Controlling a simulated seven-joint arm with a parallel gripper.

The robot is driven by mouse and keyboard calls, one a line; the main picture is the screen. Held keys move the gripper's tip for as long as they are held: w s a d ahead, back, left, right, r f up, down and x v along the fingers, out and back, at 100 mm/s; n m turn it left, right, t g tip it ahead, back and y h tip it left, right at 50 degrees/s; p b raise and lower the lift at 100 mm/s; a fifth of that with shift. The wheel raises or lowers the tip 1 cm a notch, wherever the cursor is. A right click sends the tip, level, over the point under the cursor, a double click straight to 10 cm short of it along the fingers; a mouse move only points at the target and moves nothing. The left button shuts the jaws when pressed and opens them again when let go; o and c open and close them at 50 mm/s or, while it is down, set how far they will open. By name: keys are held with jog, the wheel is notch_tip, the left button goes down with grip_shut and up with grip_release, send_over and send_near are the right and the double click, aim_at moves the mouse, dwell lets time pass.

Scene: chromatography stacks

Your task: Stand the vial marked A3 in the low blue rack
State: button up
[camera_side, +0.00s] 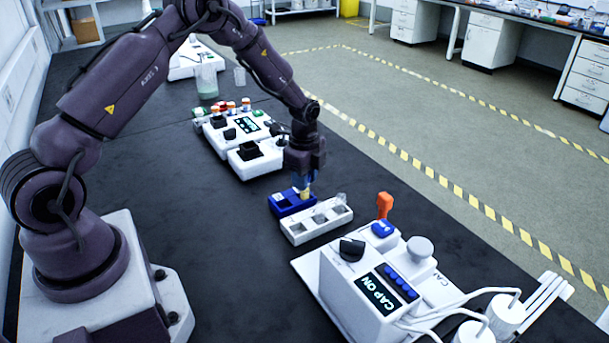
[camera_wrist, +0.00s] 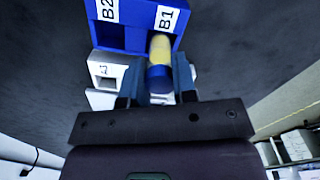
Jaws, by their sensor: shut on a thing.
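In the wrist view the blue rack (camera_wrist: 109,35) shows two labelled places, B2 and B1. My gripper (camera_side: 305,184) points down over the right end of the blue rack. It is shut on a vial (camera_side: 306,195) with yellow contents; the vial also shows in the wrist view (camera_wrist: 160,48) with a blue end between my fingers (camera_wrist: 158,85). The vial's yellow end overlaps the B1 place. I cannot tell how deep it is. No A3 mark is readable.
The white rack (camera_side: 297,238) with clear vials sits close against the blue rack. A white capping machine (camera_side: 370,290) with an orange part stands in front right. White instruments (camera_side: 222,145) with several small capped vials stand behind. The bench at left is clear.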

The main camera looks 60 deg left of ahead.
jog(key=shift+f, duration=0.75)
jog(key=o, duration=1)
jog(key=shift+r, duration=0.1)
jog(key=shift+r, duration=3.95)
